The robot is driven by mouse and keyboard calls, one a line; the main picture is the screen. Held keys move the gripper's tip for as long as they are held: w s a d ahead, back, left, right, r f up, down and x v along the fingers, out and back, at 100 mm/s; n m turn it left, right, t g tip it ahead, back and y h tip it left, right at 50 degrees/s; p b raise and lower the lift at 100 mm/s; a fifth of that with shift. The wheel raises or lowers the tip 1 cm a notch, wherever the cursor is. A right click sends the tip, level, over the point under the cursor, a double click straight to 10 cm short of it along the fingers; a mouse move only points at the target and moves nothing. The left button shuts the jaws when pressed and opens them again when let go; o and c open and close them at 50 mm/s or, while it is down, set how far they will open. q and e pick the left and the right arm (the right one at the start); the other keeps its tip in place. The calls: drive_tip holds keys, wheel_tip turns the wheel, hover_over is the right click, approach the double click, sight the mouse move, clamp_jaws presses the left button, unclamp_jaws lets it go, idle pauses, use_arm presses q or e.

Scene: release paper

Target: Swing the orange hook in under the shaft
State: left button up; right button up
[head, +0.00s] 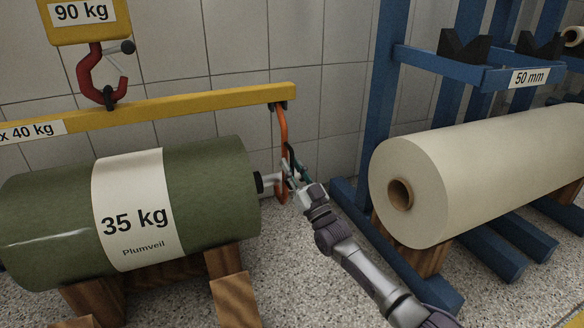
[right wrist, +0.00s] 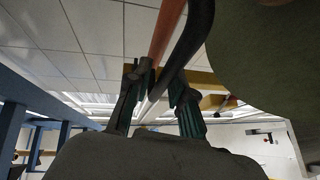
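The orange hook (head: 282,125) hangs from the right end of the yellow beam (head: 190,104). My right gripper (head: 287,176) is at the lower part of the hook, just right of the shaft. In the right wrist view its two green fingers (right wrist: 157,76) converge on the orange bar (right wrist: 165,32), with a dark curved bar beside it. The hook's lower end is not clear. My left gripper is not in view.
A red hook (head: 90,78) under a yellow 90 kg block carries the beam. The green roll rests on wooden blocks (head: 232,298). A cream roll (head: 470,170) and a blue rack (head: 385,90) stand right.

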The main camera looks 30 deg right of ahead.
drive_tip(key=shift+o, duration=0.6)
drive_tip(key=shift+s+f, duration=0.15)
drive_tip(key=shift+s, duration=0.05)
drive_tip(key=v, duration=1.1)
drive_tip(key=shift+s, duration=0.25)
drive_tip(key=shift+f, duration=0.1)
